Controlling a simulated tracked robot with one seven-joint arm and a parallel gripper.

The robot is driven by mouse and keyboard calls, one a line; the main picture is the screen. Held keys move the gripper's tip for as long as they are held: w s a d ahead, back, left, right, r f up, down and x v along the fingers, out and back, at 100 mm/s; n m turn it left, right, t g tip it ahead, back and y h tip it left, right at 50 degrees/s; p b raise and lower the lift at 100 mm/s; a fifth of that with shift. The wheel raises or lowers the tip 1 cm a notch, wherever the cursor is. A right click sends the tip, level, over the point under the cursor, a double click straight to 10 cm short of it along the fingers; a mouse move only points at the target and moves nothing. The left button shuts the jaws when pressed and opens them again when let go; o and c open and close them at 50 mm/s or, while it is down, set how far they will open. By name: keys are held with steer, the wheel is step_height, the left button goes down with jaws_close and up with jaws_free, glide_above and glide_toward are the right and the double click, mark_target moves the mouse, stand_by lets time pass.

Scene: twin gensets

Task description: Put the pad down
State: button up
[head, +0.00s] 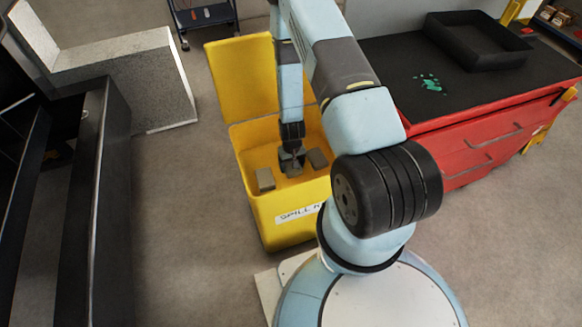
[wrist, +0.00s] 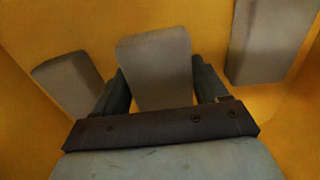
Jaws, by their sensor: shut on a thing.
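The pad (wrist: 155,65) is a grey block held between the two fingers of my gripper (wrist: 160,85), in the middle of the wrist view. In the head view my gripper (head: 292,160) reaches down inside the yellow spill kit bin (head: 285,222), and my arm covers part of it. The held pad is hard to make out there. I cannot tell whether it touches the bin's floor. Two other grey pads lie in the bin, one to the left (head: 265,179) and one to the right (head: 318,158). They also show at the left (wrist: 68,82) and right (wrist: 266,40) of the wrist view.
The bin's yellow lid (head: 242,75) stands open at the back. A red cabinet (head: 480,150) with a black top and a black tray (head: 478,42) stands to the right. A grey block-like structure (head: 125,85) and black frame stand left. Bare floor lies left of the bin.

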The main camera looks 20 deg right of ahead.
steer(key=shift+f, duration=0.8)
steer(key=shift+f, duration=0.2)
steer(key=o, duration=1)
steer(key=shift+r, duration=0.1)
step_height(320, 180, up, 46)
steer(key=w+t, duration=0.2)
steer(key=t, duration=0.1)
steer(key=shift+s+a+r+t, duration=0.1)
steer(key=shift+s+r+t, duration=0.35)
steer(key=shift+s+r, duration=3.2)
steer(key=shift+s+d+r+t, duration=0.1)
steer(key=shift+s+r+t, duration=0.3)
steer(key=shift+s+r, duration=3.3)
steer(key=shift+s+a+r+t, duration=0.1)
steer(key=shift+s+r+t, duration=0.35)
steer(key=shift+s+r, duration=3.2)
